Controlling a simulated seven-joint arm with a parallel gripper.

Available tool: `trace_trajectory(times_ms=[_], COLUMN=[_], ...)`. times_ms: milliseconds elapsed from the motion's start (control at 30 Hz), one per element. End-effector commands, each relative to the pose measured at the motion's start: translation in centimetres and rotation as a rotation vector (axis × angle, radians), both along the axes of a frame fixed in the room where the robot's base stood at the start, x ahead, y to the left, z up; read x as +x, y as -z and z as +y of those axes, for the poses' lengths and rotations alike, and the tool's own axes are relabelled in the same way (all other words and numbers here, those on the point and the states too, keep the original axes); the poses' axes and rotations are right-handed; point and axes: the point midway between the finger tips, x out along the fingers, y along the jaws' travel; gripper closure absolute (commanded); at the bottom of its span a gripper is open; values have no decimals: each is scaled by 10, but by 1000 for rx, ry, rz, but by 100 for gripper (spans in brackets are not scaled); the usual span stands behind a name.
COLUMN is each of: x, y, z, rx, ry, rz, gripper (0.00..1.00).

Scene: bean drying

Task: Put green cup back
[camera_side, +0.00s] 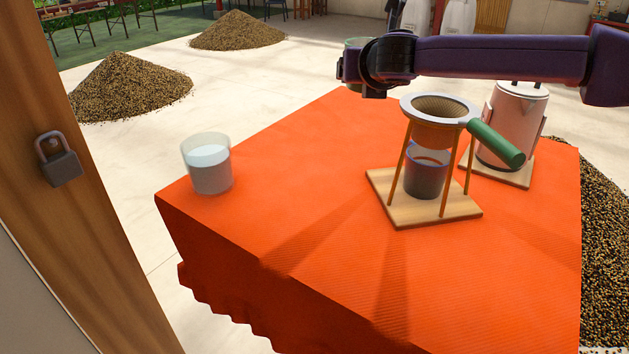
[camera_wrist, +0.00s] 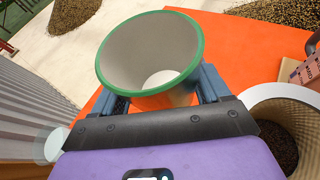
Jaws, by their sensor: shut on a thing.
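The green-rimmed cup (camera_wrist: 150,55), pale inside, fills the upper middle of the wrist view. My gripper (camera_wrist: 163,95) is shut on it, with a finger on either side of its wall. The wrist view looks into its mouth, and I see no contents. In the side view my gripper (camera_side: 362,72) is above the far edge of the orange cloth. Only a sliver of the green cup (camera_side: 354,44) shows there behind the gripper; the rest is hidden.
A filter stand (camera_side: 424,210) with a green-handled cloth filter (camera_side: 497,143) holds a dark cup (camera_side: 426,182) beneath. A pink pot (camera_side: 508,130) stands behind it on the right. A glass of water (camera_side: 209,172) is at the left corner. The orange table (camera_side: 300,190) is clear between.

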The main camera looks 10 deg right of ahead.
Motion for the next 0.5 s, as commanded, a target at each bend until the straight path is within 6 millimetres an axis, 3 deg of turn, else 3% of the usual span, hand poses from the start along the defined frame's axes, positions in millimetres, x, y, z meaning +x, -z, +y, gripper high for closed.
trace_trajectory(times_ms=[33, 200, 333, 500], x=[0, -3, -7, -11], y=[15, 53, 73, 90], z=[17, 60, 81, 92], rx=[-5, -4, -3, -3], ry=[-23, -99, -138, -157], rz=[4, 3, 0, 0], gripper=[59, 59, 59, 59])
